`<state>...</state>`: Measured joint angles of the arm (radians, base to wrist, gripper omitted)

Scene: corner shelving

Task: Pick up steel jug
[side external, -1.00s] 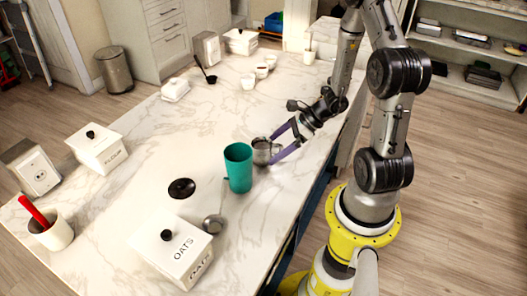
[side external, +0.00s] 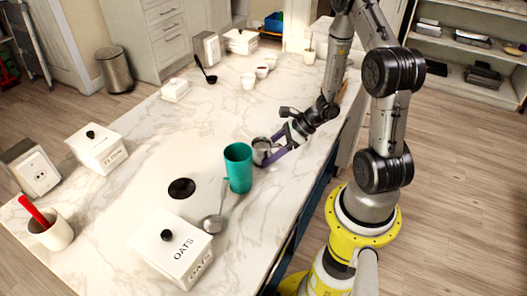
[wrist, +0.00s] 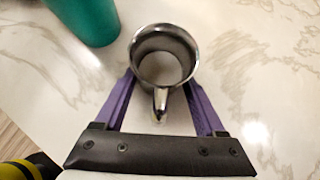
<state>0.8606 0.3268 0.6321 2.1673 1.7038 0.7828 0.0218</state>
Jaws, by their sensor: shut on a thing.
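The steel jug (side external: 261,147) is a small, shiny metal vessel on the marble table, just right of the teal cup. In the wrist view the jug (wrist: 163,50) is seen from above, its open mouth facing the camera and its handle pointing toward my gripper's palm. My gripper (side external: 273,151) has purple fingers, one on each side of the jug. In the wrist view the gripper's fingers (wrist: 163,88) touch the jug's sides, shut on it. I cannot tell whether the jug's base is clear of the table.
A teal cup (side external: 238,170) stands close beside the jug. A ladle (side external: 216,220), a black lid (side external: 181,188) and an OATS box (side external: 172,250) lie nearer the front. White cups (side external: 249,81) and a butter dish (side external: 175,90) stand farther back. The table's middle left is clear.

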